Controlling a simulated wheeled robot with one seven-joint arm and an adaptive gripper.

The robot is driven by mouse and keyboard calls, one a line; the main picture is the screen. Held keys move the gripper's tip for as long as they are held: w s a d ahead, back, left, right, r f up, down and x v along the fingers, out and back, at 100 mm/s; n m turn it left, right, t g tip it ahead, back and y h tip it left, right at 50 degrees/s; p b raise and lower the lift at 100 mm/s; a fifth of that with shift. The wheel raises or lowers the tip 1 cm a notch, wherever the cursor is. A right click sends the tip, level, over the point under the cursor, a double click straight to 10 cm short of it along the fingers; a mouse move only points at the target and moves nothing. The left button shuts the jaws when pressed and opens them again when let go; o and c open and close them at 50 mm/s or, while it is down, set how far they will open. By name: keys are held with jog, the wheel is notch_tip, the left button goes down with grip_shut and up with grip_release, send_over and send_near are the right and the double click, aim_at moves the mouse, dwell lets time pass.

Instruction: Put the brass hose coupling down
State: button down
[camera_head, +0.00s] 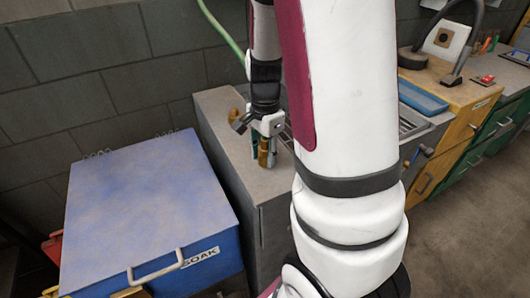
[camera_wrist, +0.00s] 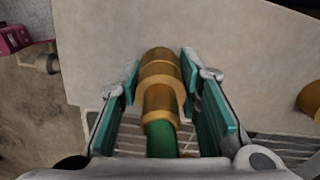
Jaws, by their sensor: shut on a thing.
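The brass hose coupling (camera_wrist: 160,74) sits between the teal pads of my gripper (camera_wrist: 160,88) in the wrist view. A green piece (camera_wrist: 161,139) joins its near end. In the head view my gripper (camera_head: 265,146) points down over the grey countertop (camera_head: 222,107), shut on the coupling (camera_head: 264,153). The coupling hangs upright there, at or just above the countertop; I cannot tell whether it touches. My arm hides part of the counter to the right.
Another brass-coloured thing (camera_wrist: 311,100) lies at the right in the wrist view. A closed blue box (camera_head: 150,205) marked SOAK stands left of the counter. A blue tray (camera_head: 422,97) lies on the yellow cabinet at right. The countertop's near left part is bare.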

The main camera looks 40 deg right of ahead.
jog(key=shift+f, duration=0.1)
jog(key=c, duration=1.2)
grip_release()
jog(key=shift+o, duration=0.2)
notch_tip(320, 180, up, 12)
jog(key=shift+r+p, duration=0.1)
jog(key=shift+p, duration=0.85)
jog(key=s+a+r+n+t, duration=0.1)
jog(key=s+a+r+n, duration=0.2)
jog(key=s+a+n, duration=0.5)
jog(key=s+a+r+n+t, duration=0.2)
jog(key=s+a+r+n, duration=0.2)
jog(key=s+a+n, duration=0.3)
jog(key=a+n, duration=0.2)
jog(key=n, duration=0.2)
jog(key=shift+s+a+r, duration=0.2)
jog(key=shift+s+a, duration=0.2)
